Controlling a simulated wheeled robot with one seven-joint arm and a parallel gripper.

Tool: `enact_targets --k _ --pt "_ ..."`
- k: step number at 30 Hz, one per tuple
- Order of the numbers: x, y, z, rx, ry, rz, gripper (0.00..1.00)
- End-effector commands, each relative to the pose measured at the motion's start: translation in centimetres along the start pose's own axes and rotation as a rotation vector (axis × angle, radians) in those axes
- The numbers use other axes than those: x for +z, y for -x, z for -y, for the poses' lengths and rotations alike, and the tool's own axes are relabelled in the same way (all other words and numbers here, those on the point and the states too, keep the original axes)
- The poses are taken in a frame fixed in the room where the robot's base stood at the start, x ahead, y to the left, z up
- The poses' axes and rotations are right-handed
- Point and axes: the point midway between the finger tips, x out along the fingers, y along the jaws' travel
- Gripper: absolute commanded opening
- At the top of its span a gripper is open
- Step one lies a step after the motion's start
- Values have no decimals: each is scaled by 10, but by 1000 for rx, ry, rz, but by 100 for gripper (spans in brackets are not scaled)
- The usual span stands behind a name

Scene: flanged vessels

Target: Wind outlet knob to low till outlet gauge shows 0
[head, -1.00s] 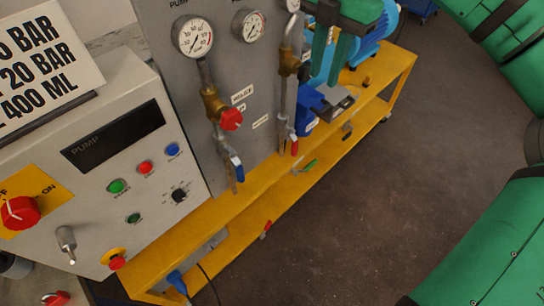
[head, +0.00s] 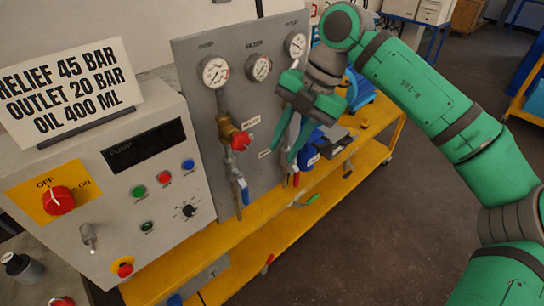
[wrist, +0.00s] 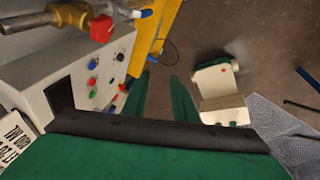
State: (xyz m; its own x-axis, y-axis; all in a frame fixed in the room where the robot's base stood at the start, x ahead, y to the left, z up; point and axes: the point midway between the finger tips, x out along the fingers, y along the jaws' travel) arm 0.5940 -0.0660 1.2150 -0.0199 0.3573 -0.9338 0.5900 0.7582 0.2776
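The panel's right-hand gauge (head: 295,45), labelled outlet, is in the head view; its needle is too small to read. My gripper (head: 287,152) is in front of the panel below that gauge, fingers pointing down and apart, with nothing visibly held. In the wrist view its two green fingers (wrist: 162,85) are apart, with only floor between them. The outlet knob cannot be made out; my gripper covers the pipework under the outlet gauge. A red knob (head: 240,141) on a brass valve sits under the left gauge, left of my gripper. A red knob on brass (wrist: 102,28) also shows in the wrist view.
The pump gauge (head: 215,72) and a middle gauge (head: 259,67) are left of my gripper. The control box (head: 150,185) with buttons and a sign (head: 72,92) stand further left. The yellow cart (head: 235,235) runs below. Floor at right is open.

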Motion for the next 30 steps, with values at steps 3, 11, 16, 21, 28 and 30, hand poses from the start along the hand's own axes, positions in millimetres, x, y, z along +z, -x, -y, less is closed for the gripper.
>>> enact_targets --k 3,11,16,21,28,30 --pt "-8 -9 -9 39 36 -38 26" --pt "-18 -18 -21 84 78 -81 26" --pt "-19 -19 -22 87 81 -84 26" --pt "-19 -19 -22 87 82 -84 26" --pt "-40 -37 -42 181 158 -173 26" --pt "-56 -47 -56 250 210 -235 26"
